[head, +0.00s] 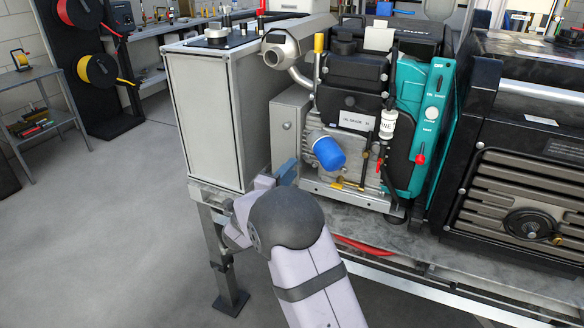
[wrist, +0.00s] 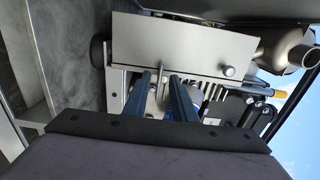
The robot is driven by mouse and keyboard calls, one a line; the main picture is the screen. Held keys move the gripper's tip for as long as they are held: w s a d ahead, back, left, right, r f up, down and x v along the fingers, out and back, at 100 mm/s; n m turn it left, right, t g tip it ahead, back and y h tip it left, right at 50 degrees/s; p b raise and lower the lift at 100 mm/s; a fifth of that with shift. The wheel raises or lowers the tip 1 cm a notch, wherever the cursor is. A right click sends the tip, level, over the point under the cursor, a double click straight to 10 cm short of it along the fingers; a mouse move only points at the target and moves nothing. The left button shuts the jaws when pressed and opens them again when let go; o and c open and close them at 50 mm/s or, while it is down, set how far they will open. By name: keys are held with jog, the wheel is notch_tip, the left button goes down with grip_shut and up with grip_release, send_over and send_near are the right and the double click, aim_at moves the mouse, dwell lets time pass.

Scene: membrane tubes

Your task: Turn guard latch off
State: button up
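A light grey guard panel (head: 288,135) stands on the left side of the engine, and a small round knob (head: 287,126), which looks like the latch, sits on its face. In the wrist view the panel (wrist: 170,42) lies across the top of the picture, with the round metal knob (wrist: 228,71) near its lower right edge. My gripper (head: 287,168) is below the panel in the head view.
A blue oil filter (head: 328,154) sticks out right of the panel. A tall grey cabinet (head: 205,120) stands close on the left. A metal exhaust pipe (head: 292,45) hangs above. The bench edge (head: 395,240) runs below the engine.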

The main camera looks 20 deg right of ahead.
jog(key=shift+x, duration=0.9)
grip_shut()
